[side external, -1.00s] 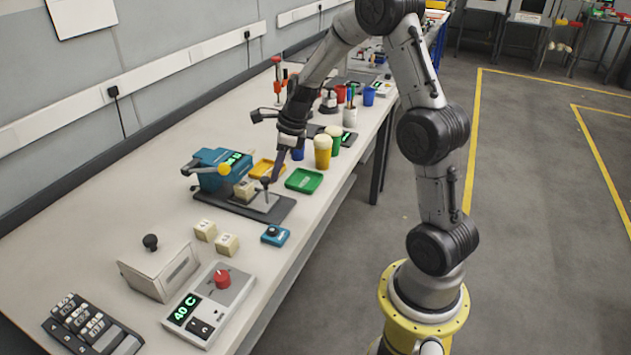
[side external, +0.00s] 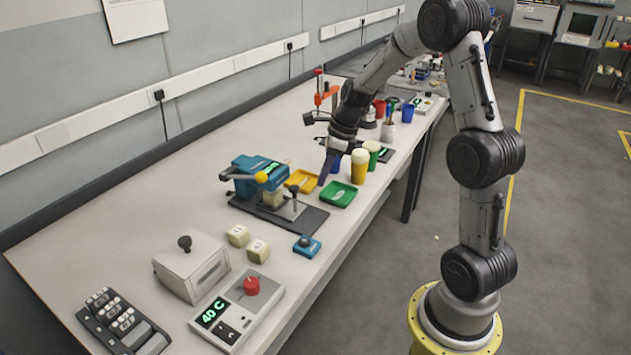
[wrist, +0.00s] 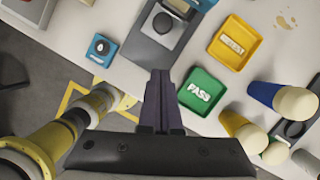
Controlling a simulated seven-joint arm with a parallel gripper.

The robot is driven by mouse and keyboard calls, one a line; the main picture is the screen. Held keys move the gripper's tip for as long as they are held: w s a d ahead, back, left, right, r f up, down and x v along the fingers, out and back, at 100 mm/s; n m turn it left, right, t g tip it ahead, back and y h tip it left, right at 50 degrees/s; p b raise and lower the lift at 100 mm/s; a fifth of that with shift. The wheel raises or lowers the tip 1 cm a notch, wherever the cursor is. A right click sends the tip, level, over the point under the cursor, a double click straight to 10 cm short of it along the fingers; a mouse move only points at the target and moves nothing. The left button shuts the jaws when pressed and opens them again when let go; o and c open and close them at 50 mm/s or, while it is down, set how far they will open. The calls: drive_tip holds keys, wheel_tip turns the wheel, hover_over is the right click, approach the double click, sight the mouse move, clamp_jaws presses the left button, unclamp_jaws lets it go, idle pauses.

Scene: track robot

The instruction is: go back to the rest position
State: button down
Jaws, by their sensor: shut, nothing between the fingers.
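My gripper (side external: 323,177) hangs over the bench with its fingers pointing down. It is near the yellow tray (side external: 302,181) and the green tray (side external: 339,194). In the wrist view its two dark fingers (wrist: 161,80) are together with nothing between them. The green tray marked PASS (wrist: 202,91) is right of the fingers there, and the yellow tray (wrist: 234,43) is farther up and right.
Loose pale blocks (side external: 258,251), a small teal box (side external: 307,246) and a 40 C control box (side external: 237,310) are nearer the camera.

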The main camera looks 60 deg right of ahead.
drive_tip(key=v, duration=0.8)
drive_tip(key=s+a+r+n+t, duration=0.1)
drive_tip(key=s+a+r+n, duration=0.3)
drive_tip(key=a, duration=0.3)
drive_tip(key=s+a+r+n+t, duration=0.1)
drive_tip(key=s+a+r+n, duration=0.1)
drive_tip(key=a+r+n, duration=0.35)
drive_tip(key=s+a+f+n, duration=0.2)
drive_tip(key=s+a+n, duration=0.1)
drive_tip(key=s+n, duration=0.4)
drive_tip(key=s+a+f+n+h, duration=0.1)
drive_tip(key=s+n, duration=0.5)
drive_tip(key=n, duration=0.8)
drive_tip(key=shift+s+a+f+h, duration=0.35)
drive_tip(key=shift+a+f, duration=0.2)
drive_tip(key=shift+a, duration=0.5)
drive_tip(key=shift+s, duration=0.1)
